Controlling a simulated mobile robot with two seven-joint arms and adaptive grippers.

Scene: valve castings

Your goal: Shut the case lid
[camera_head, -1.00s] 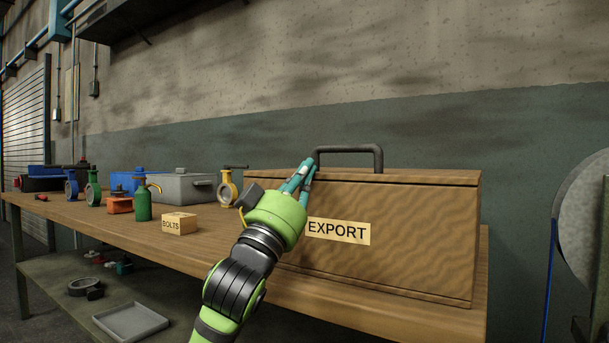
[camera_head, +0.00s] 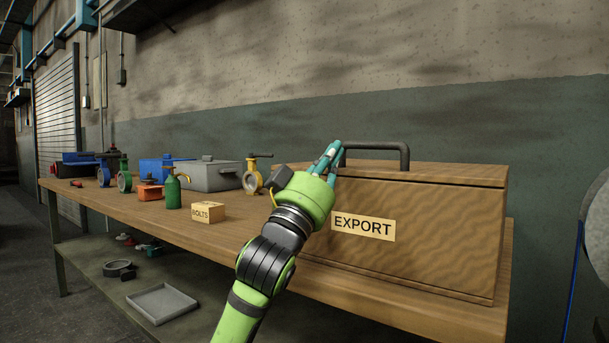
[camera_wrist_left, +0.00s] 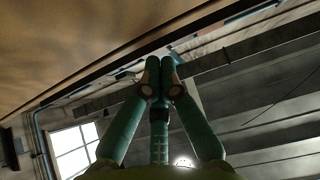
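The brown wood-grain case (camera_head: 420,240) with an EXPORT label (camera_head: 363,227) stands on the right end of the bench in the head view. Its lid (camera_head: 460,173) lies down on the body, with a thin dark seam along the front; I cannot tell whether it is fully seated. A dark handle (camera_head: 376,147) rises above the lid. My left gripper (camera_head: 331,154) is at the case's front left upper edge, beside the handle, fingers pointing up. In the left wrist view its fingertips (camera_wrist_left: 160,77) are together with nothing between them. Contact with the lid cannot be told. My right gripper is not in view.
The wooden bench (camera_head: 130,203) also holds a BOLTS box (camera_head: 208,212), a green oil can (camera_head: 172,190), a yellow valve (camera_head: 254,178), a grey case (camera_head: 212,176) and a blue case (camera_head: 160,170). A grey tray (camera_head: 162,303) lies on the lower shelf.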

